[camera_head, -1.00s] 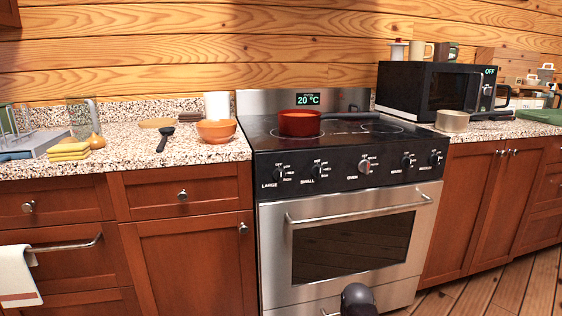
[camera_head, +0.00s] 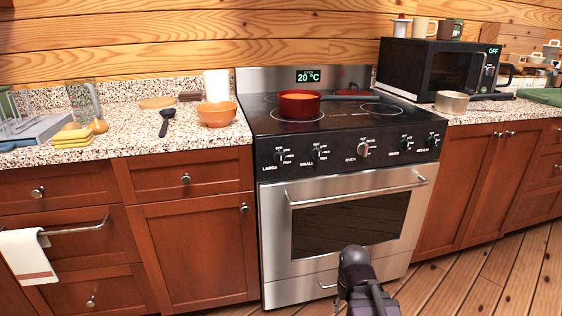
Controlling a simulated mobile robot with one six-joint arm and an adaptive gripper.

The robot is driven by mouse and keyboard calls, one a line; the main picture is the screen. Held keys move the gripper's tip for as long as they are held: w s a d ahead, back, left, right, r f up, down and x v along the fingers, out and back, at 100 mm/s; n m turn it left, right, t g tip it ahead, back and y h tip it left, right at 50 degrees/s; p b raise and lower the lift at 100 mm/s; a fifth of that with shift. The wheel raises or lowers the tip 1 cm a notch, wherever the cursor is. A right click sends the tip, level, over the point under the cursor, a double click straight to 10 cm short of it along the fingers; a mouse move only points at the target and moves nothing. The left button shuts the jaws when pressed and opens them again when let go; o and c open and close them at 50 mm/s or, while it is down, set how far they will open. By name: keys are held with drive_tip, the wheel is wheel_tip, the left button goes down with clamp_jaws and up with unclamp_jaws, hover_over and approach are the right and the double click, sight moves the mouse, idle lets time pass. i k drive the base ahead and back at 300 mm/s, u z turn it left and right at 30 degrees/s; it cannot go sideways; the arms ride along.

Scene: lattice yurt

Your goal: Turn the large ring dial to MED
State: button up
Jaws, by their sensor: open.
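The large ring dial (camera_head: 280,157) is the leftmost dark knob on the stove's front panel, with LARGE printed below it. Small white setting words stand around it, too small to read surely. I cannot tell its pointer's exact setting. The dial labelled SMALL (camera_head: 319,152) is to its right. A dark rounded part of my arm shows at the bottom, in front of the oven door and apart from the dials. My gripper's fingers do not show.
A red pan (camera_head: 300,104) sits on the cooktop (camera_head: 262,122), its handle pointing right. The oven handle (camera_head: 350,193) sticks out below the dials. A lighter oven knob (camera_head: 363,149) is mid-panel. An orange bowl (camera_head: 216,114) stands on the left counter. The floor at right is clear.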

sight(279, 157)
drive_tip(key=u, duration=1.05)
drive_tip(key=k, duration=0.45)
drive_tip(key=z, duration=0.55)
